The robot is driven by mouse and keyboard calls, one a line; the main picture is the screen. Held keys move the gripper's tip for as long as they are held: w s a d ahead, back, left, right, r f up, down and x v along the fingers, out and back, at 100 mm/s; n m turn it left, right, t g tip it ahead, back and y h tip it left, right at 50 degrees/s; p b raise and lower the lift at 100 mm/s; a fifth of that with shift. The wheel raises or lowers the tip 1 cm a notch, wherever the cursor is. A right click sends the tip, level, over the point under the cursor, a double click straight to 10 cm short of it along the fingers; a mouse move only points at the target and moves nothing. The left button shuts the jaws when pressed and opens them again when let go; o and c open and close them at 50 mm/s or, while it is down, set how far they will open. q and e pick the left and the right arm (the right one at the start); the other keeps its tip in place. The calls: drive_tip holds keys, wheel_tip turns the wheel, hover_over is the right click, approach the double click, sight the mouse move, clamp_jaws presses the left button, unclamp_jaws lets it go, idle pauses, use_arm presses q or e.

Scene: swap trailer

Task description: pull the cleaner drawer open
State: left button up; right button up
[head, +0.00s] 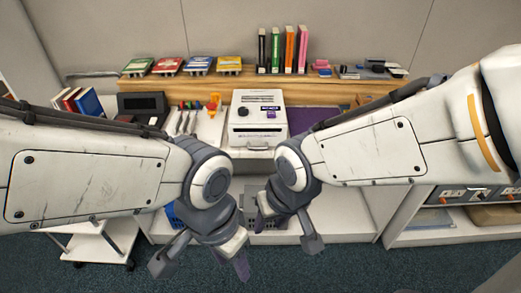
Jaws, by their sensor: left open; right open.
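A white boxy machine (259,98) stands on the bench at the middle, and I take it to be the cleaner. It has a dark knob and a purple label on its upper part. Its lower front is partly hidden by my arms, and the drawer looks closed, though it is small in view. My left gripper (204,260) hangs open and empty in front of the bench, nearer to me than the machine. My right gripper (285,222) is open and empty, also in front of the bench and apart from the machine.
A wooden shelf (180,82) behind holds several cartridge boxes and upright coloured cases. Tools with coloured handles (188,118) lie left of the machine, and a purple mat (312,119) lies right. A white cart (100,243) stands lower left. Drawers and shelves (455,218) stand at right.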

drive_tip(key=w+f+m+t+y+b, duration=0.1)
drive_tip(key=w+f+m+t+b, duration=0.2)
drive_tip(key=w, duration=1)
drive_tip(key=w+a+f+m+t+y+b, duration=0.1)
drive_tip(key=w+f+m+t+b, duration=0.3)
drive_tip(key=w, duration=0.9)
drive_tip(key=w+f+m+t+y+b, duration=0.2)
drive_tip(key=w+f+m+t, duration=0.3)
drive_tip(key=w+f+m, duration=0.4)
drive_tip(key=shift+w+a+m+b, duration=0.1)
drive_tip(key=shift+w+m+b, duration=0.3)
drive_tip(key=shift+w, duration=0.85)
drive_tip(key=shift+w+a+m+b, duration=0.1)
drive_tip(key=shift+w+m+b, duration=0.3)
drive_tip(key=shift+w, duration=0.85)
clamp_jaws()
